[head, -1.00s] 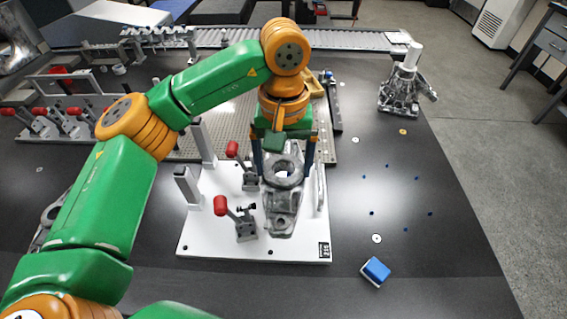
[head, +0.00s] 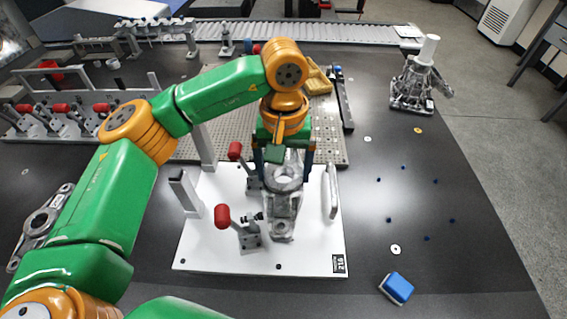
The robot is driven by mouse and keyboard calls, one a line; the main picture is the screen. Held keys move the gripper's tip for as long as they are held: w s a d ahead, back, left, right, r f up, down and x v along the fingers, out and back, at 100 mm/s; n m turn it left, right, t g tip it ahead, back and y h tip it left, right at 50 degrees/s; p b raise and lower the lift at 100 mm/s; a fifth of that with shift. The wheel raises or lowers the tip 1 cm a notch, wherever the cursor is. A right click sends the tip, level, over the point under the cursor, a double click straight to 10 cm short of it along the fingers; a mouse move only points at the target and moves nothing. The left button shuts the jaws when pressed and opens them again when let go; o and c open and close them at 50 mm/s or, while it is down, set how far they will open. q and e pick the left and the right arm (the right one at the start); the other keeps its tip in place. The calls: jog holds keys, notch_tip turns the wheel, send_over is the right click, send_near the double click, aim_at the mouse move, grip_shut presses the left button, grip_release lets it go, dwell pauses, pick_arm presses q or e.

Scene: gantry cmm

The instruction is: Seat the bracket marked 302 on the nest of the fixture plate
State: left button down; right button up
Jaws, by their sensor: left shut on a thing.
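A grey cast bracket (head: 284,205) with a large round ring is in the middle of the head view. My left gripper (head: 283,168) is shut on its ring end from above. The bracket is over the white fixture plate (head: 215,255), between the red-handled toggle clamps (head: 245,235) and a low upright rail (head: 330,190). I cannot tell whether it touches the plate. The nest is hidden under the bracket. No 302 mark can be read on it. My right gripper is not in view.
Another grey bracket (head: 40,222) lies at the left. A second clamp fixture (head: 70,122) stands behind it. A perforated plate (head: 225,95) is behind the white plate. A blue block (head: 397,287) lies at front right. A metal casting (head: 418,85) stands at back right.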

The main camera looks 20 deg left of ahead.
aim_at(283, 191)
pick_arm(q)
jog(key=shift+d+f+b, duration=0.1)
jog(key=shift+f+b, duration=0.35)
jog(key=shift+f, duration=0.15)
jog(key=shift+f+b, duration=2.25)
jog(key=shift+f, duration=0.6)
jog(key=shift+s, duration=0.1)
jog(key=shift+f+b, duration=1.2)
jog(key=shift+f, duration=0.05)
grip_release()
jog(key=shift+r, duration=0.1)
